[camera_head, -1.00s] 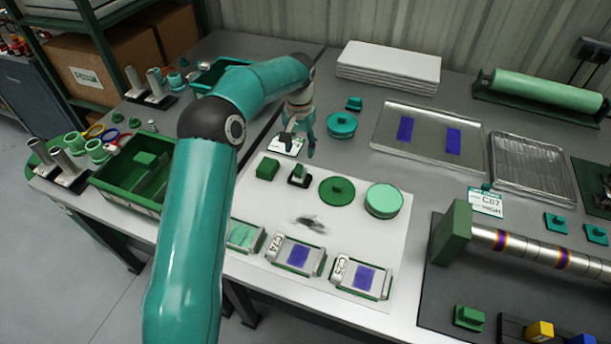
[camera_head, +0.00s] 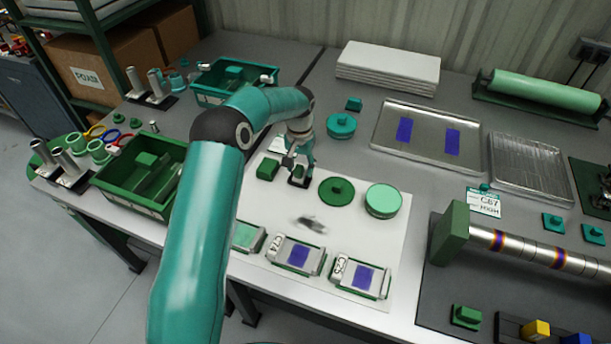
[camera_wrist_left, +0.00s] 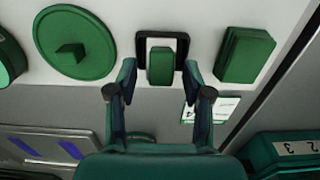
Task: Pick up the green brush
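My left gripper (camera_head: 298,163) is open and points down over the white sheet. In the left wrist view its two fingertips (camera_wrist_left: 160,76) are apart, on either side of the near end of a small green block in a black frame (camera_wrist_left: 161,64). In the head view this black-framed piece (camera_head: 299,182) is partly hidden by the gripper. A plain green block (camera_head: 267,169) lies just left of it; it also shows in the left wrist view (camera_wrist_left: 244,54). I cannot tell for certain which piece is the green brush. My right gripper is not in view.
A dark green disc with a knob (camera_head: 337,191) and a light green round pad (camera_head: 383,200) stand to the right. Framed pieces with purple patches (camera_head: 297,256) line the front of the white sheet. A green bin (camera_head: 128,198) is at left.

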